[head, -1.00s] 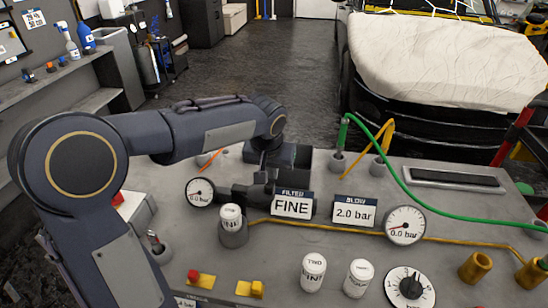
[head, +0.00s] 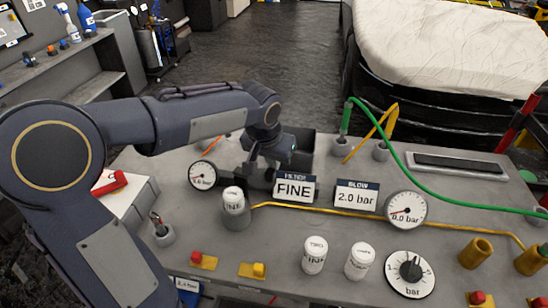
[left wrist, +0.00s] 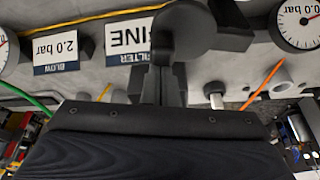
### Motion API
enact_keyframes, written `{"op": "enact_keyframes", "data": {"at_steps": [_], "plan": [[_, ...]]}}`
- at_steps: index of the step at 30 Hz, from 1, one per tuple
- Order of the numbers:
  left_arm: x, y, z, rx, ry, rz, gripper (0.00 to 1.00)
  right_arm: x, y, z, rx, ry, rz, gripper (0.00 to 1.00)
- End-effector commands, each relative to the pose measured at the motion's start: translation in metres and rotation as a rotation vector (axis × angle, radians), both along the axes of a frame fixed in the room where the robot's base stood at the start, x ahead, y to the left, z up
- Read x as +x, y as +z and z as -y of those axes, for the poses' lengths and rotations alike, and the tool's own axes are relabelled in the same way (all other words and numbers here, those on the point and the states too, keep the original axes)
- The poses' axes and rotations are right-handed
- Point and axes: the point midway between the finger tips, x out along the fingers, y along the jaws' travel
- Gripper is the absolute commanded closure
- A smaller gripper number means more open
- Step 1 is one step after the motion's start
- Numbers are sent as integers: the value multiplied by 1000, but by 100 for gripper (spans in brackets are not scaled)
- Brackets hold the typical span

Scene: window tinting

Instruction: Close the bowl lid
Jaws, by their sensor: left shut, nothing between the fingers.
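A white cartridge (head: 233,196) with a printed label sits upright in a grey cup (head: 235,217) to the left of the sign. My left gripper (head: 249,173) is shut and empty, pointing down at the filter unit; it also shows in the left wrist view (left wrist: 165,85). Contact with the unit is unclear. My right gripper is out of view.
Gauges stand left (head: 203,175) and right (head: 406,210) of the signs. Two white canisters (head: 315,255) (head: 359,261) and a dial (head: 410,273) stand in front. A yellow pipe (head: 335,213) crosses the grey bench. A green hose (head: 410,190) runs at right.

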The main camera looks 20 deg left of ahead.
Motion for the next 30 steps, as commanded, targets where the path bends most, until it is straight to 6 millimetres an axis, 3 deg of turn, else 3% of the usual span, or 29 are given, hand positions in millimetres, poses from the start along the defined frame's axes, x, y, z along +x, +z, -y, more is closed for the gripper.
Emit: {"op": "enact_keyframes", "data": {"at_steps": [15,30], "plan": [[-43,0,-1,-1,-473,0,100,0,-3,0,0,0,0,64],[-79,-1,-21,-2,-943,0,100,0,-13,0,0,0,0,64]]}}
